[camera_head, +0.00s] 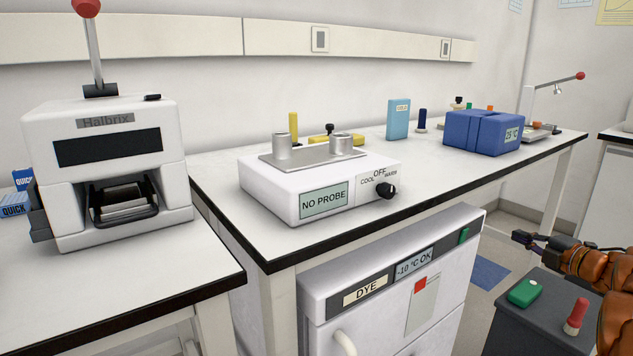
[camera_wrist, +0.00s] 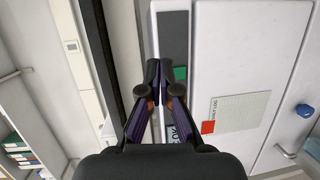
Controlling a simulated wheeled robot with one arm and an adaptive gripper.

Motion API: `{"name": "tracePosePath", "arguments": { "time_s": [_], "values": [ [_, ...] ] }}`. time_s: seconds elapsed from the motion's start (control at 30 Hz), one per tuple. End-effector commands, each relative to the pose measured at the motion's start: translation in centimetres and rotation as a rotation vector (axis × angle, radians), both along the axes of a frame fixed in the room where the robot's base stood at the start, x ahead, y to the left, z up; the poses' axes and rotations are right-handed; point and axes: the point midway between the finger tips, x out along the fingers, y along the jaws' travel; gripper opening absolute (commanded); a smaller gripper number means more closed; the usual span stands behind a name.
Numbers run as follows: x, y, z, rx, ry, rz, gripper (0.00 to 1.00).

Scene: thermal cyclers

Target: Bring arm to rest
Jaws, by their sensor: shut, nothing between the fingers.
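My gripper (camera_head: 522,238) is at the right of the head view, out in front of the bench and to the right of the white under-bench unit. My orange arm reaches in from the right edge. In the wrist view my gripper (camera_wrist: 159,68) shows its two dark fingers brought together with nothing between them. It points toward the white unit front, with the green switch and the red-marked sheet beside the fingers. It appears apart from the unit.
The white DYE unit (camera_head: 440,280) stands under the bench (camera_head: 225,195). On the benches are a NO PROBE device (camera_head: 270,190), a Halbrix machine (camera_head: 65,125) and a blue block (camera_head: 470,130). A grey surface (camera_head: 525,325) below my arm carries a green item (camera_head: 525,292). Floor shows between.

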Motion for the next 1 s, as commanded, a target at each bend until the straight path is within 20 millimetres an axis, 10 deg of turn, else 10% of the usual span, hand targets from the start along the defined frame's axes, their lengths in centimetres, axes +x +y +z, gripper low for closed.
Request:
{"name": "tracePosePath", "arguments": {
  "time_s": [0.1, 0.5, 1.0],
  "values": [
    [2.1, -0.3, 6.2, 0.014, 0.011, -0.158, 0.0],
    [1.1, -0.3, 18.3, 0.237, 0.07, -0.679, 0.0],
    [-10.9, 10.0, 21.3, 0.718, 0.372, -1.177, 0.0]
  ]
}}
